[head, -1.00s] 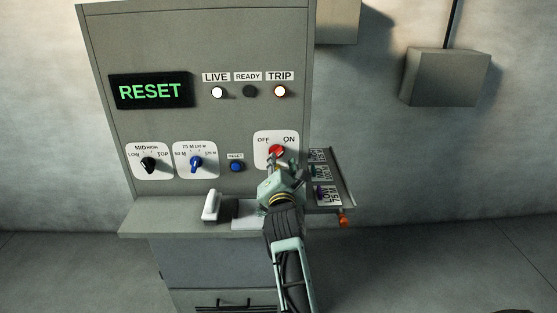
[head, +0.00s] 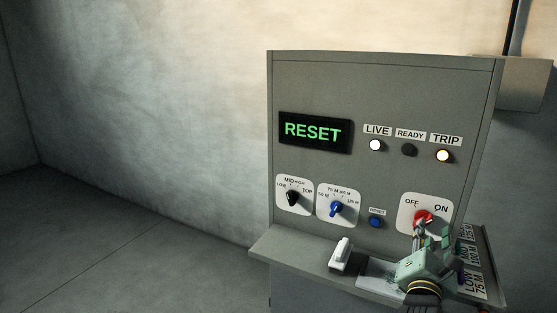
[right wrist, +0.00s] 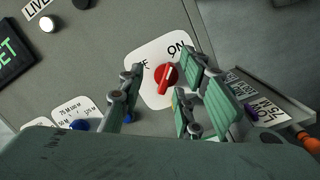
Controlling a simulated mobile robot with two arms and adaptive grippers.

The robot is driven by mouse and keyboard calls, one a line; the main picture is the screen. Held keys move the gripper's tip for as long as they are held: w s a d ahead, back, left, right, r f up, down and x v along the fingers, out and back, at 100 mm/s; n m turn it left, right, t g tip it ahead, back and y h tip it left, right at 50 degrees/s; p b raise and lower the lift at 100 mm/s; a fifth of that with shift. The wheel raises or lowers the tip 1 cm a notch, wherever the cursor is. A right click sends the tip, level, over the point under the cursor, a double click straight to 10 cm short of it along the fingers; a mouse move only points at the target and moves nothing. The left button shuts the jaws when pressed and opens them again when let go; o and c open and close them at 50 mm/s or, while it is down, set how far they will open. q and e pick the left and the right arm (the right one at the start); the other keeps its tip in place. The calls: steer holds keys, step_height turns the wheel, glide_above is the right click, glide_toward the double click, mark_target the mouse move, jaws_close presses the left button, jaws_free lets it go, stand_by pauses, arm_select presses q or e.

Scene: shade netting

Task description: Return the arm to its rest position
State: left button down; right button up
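My right gripper (head: 432,236) is in front of the red OFF/ON knob (head: 424,217) on the grey control panel (head: 385,85). In the right wrist view the fingers of the gripper (right wrist: 160,82) are spread apart. The red knob (right wrist: 166,77) shows between and beyond them, with no finger visibly closed on it. The gap in depth is hard to judge. The knob's handle is tilted. My left gripper is in neither view.
The display (head: 315,131) reads RESET; the LIVE (head: 375,145) and TRIP (head: 442,156) lamps are lit, and READY (head: 409,150) is dark. A white handle (head: 340,254) stands on the ledge. A labelled side rack (head: 473,262) is close right of the gripper. Floor at left is clear.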

steer(key=s+a+r+n+t+y, duration=0.35)
steer(key=a+n+y, duration=0.3)
steer(key=n, duration=0.45)
steer(key=s+a+r+n+t+y, duration=0.25)
steer(key=a+n+t+y, duration=0.2)
steer(key=a+n, duration=0.55)
steer(key=s+a+f+n+g+y, duration=0.4)
steer(key=a+f+n+g, duration=0.3)
steer(key=n, duration=0.4)
steer(key=s+a+f+n+g+y, duration=0.4)
steer(key=a+f+n+y, duration=0.15)
steer(key=f+n, duration=0.4)
steer(key=s+d+f+n+g+h, duration=0.2)
steer(key=s+f+n+g+h, duration=0.4)
steer(key=s+f, duration=0.5)
steer(key=s+d+f+n+g+h, duration=0.3)
steer(key=s+d+f+g+h, duration=0.1)
steer(key=s+d+f, duration=0.4)
steer(key=s+f+g+b, duration=0.1)
steer(key=s+f, duration=0.1)
steer(key=f, duration=1.2)
steer(key=s+f+b, duration=0.2)
steer(key=f, duration=1.3)
steer(key=s+d+f+g+b, duration=0.1)
steer(key=s+d+f+b, duration=0.1)
steer(key=s+f, duration=1.4)
steer(key=shift+s+d+f+n+g, duration=0.3)
steer(key=shift+d+f+n, duration=0.15)
steer(key=shift+f, duration=0.3)
